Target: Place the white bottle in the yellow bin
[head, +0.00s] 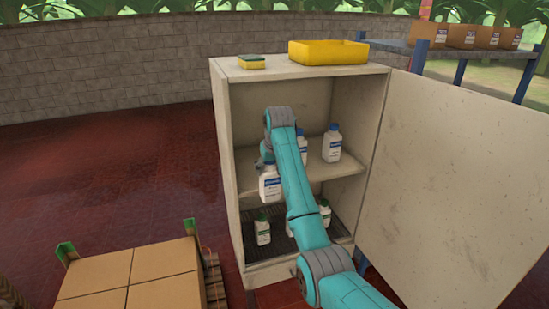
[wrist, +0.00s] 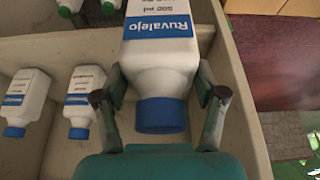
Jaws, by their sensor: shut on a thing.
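The white bottle (head: 270,186) has a blue label and stands about upright at the left front of the cabinet's middle shelf level. In the wrist view the bottle (wrist: 160,55), with its blue cap (wrist: 161,116), sits between the two fingers of my gripper (wrist: 162,92). My gripper is shut on it. In the head view my arm partly hides my gripper (head: 267,160) and the bottle's top. I cannot tell whether its base touches the shelf. The yellow bin (head: 328,57) stands on top of the cabinet, right of centre.
The open cabinet (head: 222,140) has its door (head: 455,190) swung out to the right. Other blue-capped bottles (head: 332,145) stand on the middle shelf, green-capped ones (head: 262,231) below. A yellow-green sponge (head: 251,62) lies left of the bin. Cardboard boxes (head: 130,275) stand at front left.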

